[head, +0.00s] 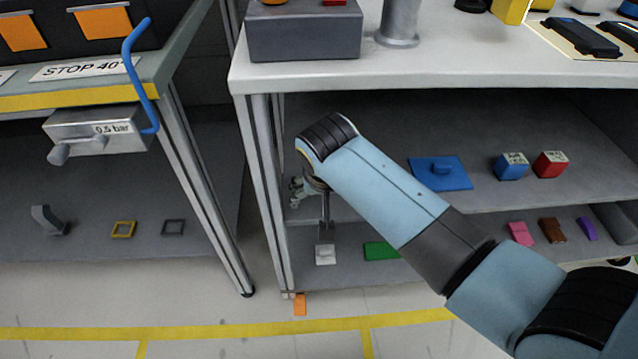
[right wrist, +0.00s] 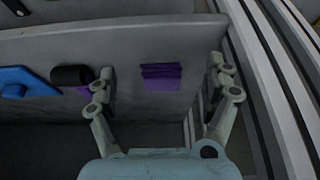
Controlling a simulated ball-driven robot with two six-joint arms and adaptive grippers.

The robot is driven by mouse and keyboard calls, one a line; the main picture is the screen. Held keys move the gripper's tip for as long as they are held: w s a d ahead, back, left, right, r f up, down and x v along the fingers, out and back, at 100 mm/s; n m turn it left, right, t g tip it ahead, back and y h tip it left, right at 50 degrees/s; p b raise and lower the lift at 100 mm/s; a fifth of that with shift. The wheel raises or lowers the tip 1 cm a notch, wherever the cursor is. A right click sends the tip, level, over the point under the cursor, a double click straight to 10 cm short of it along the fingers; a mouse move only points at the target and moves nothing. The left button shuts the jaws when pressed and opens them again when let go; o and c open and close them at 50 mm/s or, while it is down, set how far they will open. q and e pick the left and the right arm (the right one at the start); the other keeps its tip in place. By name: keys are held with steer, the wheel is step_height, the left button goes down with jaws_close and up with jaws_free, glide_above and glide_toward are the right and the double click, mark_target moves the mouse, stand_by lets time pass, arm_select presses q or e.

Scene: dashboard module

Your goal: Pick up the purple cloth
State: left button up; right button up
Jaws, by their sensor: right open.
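A folded purple cloth (right wrist: 161,77) lies on a grey shelf in the right wrist view. My right gripper (right wrist: 160,74) is open, with one finger to the left of the cloth and one to its right. Both fingers look apart from it, and how far the cloth lies from the fingertips is hard to tell. In the head view my right gripper (head: 306,190) shows only partly, at the left end of the shelves. My forearm covers the area there, and I cannot make out the cloth in that view. My left gripper is in neither view.
A dark roller (right wrist: 72,75) and another purple piece lie by the left finger. A blue plate (head: 440,173), a blue block (head: 511,166) and a red block (head: 550,164) sit on the middle shelf. The shelf unit's post (head: 266,180) stands left of the gripper.

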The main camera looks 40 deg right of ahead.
steer(key=shift+w+d, duration=0.35)
steer(key=shift+w, duration=0.3)
steer(key=w+d, duration=0.1)
steer(key=w+d+b, duration=0.1)
steer(key=w, duration=0.1)
steer(key=shift+w, duration=0.1)
steer(key=shift+b+x, duration=0.5)
steer(key=shift+x, duration=0.5)
steer(key=shift+f, duration=0.55)
steer(key=c, duration=1.2)
steer(key=shift+r, duration=0.15)
